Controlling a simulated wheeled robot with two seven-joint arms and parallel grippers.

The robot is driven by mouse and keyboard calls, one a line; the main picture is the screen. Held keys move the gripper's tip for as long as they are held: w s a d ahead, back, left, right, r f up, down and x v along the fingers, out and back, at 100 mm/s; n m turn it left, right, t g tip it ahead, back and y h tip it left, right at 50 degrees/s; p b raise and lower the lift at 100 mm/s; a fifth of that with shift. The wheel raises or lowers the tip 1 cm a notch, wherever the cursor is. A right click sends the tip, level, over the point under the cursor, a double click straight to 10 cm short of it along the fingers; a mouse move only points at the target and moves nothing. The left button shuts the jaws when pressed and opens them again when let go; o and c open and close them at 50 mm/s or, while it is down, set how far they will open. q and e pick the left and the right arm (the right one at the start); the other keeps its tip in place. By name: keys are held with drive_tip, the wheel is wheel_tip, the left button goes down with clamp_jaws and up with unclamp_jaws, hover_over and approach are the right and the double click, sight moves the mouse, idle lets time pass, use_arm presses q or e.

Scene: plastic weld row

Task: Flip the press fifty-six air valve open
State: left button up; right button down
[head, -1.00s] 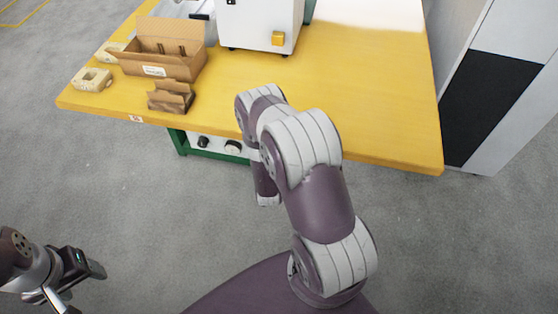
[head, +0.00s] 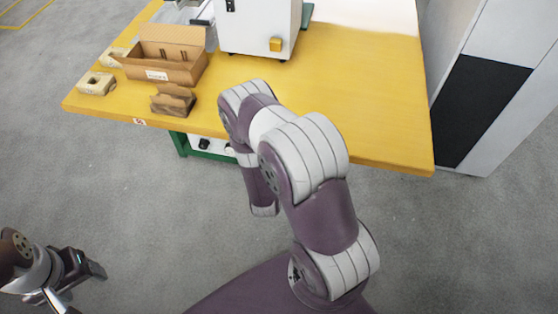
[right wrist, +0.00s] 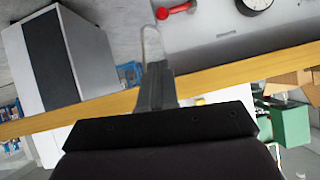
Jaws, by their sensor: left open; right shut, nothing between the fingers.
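In the right wrist view, a red valve handle (right wrist: 178,9) shows at the top edge, on a pale grey panel (right wrist: 215,30). My right gripper (right wrist: 155,72) is shut and empty, apart from the handle, which lies up and right of the fingertips. In the head view the right gripper is hidden behind my right arm. Beneath the table there, a white panel with dark round fittings (head: 204,144) shows partly; the red handle is not visible. My left gripper (head: 78,280) is open at the lower left, over the floor, far from the panel.
A round gauge (right wrist: 255,4) sits right of the handle, partly cut off. The yellow table edge (right wrist: 100,107) crosses close by my right gripper. On the table (head: 350,95) stand a cardboard box (head: 165,70), a smaller carton (head: 173,101) and a white machine (head: 255,25).

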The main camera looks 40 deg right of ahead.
drive_tip(key=v, duration=0.3)
drive_tip(key=shift+s+d, duration=0.1)
idle(0.3)
drive_tip(key=shift+r, duration=0.1)
